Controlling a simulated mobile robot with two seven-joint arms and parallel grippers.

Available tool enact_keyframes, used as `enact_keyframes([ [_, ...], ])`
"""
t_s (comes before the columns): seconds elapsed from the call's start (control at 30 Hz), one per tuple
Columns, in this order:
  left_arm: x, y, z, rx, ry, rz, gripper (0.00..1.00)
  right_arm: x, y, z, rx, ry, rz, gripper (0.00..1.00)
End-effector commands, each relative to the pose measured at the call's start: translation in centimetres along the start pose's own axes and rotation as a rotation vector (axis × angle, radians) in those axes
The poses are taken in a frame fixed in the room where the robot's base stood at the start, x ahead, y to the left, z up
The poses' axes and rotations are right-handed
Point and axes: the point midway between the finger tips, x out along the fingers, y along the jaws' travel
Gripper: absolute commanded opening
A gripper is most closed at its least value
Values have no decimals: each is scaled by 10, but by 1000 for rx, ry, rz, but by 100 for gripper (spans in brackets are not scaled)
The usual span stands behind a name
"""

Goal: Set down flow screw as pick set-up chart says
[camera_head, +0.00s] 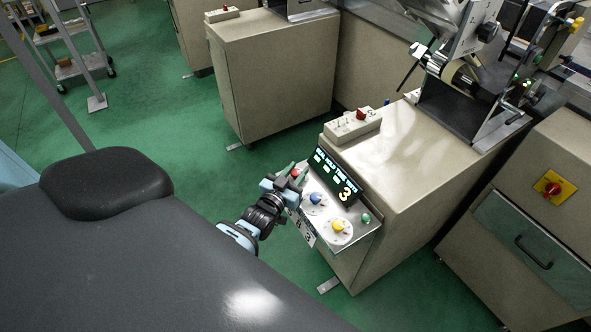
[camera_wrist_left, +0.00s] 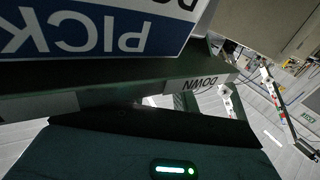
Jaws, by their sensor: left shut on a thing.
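The control panel (camera_head: 322,232) on the beige machine has a red knob (camera_head: 294,172), a blue knob (camera_head: 315,198) and a yellow knob (camera_head: 338,226). My left gripper (camera_head: 291,181) is at the panel's far left end, shut on what looks like the red knob; its fingers partly hide it. A white chart (camera_head: 305,229) hangs at the panel's front edge. In the left wrist view a blue and white PICK sign (camera_wrist_left: 85,32) is upside down, cut off at the top. My right gripper is not in view.
A black display (camera_head: 337,179) above the knobs shows a large yellow 3; its small text is unclear. A green button (camera_head: 366,218) is at its right. A switch box (camera_head: 352,125) stands on the cabinet behind. Green floor (camera_head: 215,180) is clear left of the machine.

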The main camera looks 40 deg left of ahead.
Motion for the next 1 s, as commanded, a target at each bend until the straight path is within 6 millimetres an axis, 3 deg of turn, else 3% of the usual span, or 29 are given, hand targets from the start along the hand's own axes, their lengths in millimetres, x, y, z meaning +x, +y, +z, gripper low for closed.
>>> enact_keyframes([
  [0.23, 1, 0, -2, 1, 4, 0, 6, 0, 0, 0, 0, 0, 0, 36],
  [0.27, 1, 0, -2, 1, 4, 0, 30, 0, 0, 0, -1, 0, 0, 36],
  [0.4, 1, 0, -2, 1, 4, 0, 47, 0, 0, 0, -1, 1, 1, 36],
  [0.77, -5, 0, 0, 0, 2, 1, 47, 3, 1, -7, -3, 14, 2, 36],
  [1.0, -37, 0, 0, -1, 1, 1, 47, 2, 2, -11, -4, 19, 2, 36],
])
